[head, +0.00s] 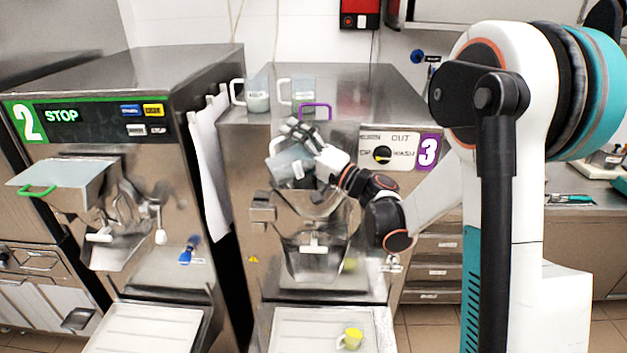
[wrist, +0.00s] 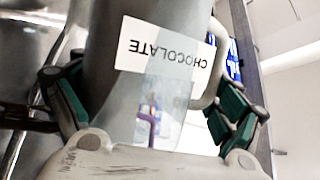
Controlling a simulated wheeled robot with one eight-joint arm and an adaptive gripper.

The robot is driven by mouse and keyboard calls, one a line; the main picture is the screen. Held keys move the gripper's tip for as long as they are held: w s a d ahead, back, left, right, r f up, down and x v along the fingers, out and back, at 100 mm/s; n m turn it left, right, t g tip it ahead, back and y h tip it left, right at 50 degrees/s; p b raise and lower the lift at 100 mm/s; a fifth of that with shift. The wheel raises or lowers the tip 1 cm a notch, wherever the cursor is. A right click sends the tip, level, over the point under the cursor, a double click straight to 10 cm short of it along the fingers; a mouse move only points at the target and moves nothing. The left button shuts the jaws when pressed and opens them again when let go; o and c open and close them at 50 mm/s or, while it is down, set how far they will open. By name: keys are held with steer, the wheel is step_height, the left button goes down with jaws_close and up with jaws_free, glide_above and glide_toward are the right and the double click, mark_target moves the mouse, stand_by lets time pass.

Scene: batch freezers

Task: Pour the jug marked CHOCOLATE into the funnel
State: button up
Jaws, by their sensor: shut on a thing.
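My gripper (head: 302,150) is shut on a translucent grey jug (head: 288,166), in front of machine 3. In the wrist view the jug (wrist: 120,95) fills the middle, with a white label reading CHOCOLATE upside down, and dark green fingers (wrist: 150,105) stand on both sides of it. The jug looks tilted in the head view. The metal funnel (head: 318,205) of machine 3 is just below the jug and partly hidden by it and my gripper. I cannot see the jug's contents or any stream.
Two more jugs, a left one (head: 256,97) and a right one (head: 303,90), stand on top of machine 3, near a purple handle (head: 316,106). Machine 2 (head: 100,130) has a green-handled lid (head: 70,178). A yellow cup (head: 351,337) sits on the tray (head: 300,330) below.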

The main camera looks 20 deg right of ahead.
steer(key=shift+d+f+m+t+b, duration=0.2)
steer(key=shift+d+m+t+b, duration=0.15)
steer(key=shift+m+b, duration=0.2)
steer(key=shift+r, duration=0.15)
steer(key=shift+d+r+m+t, duration=0.25)
steer(key=shift+r+m+t, duration=0.2)
steer(key=shift+r+m, duration=0.35)
steer(key=shift+s+m+t+h+b, duration=0.15)
steer(key=shift+m+t+h+b, duration=0.2)
steer(key=shift+m+b, duration=0.25)
steer(key=shift+d+r+m+t+b, duration=0.1)
steer(key=shift+d+m+t+b, duration=0.3)
steer(key=shift+m, duration=0.45)
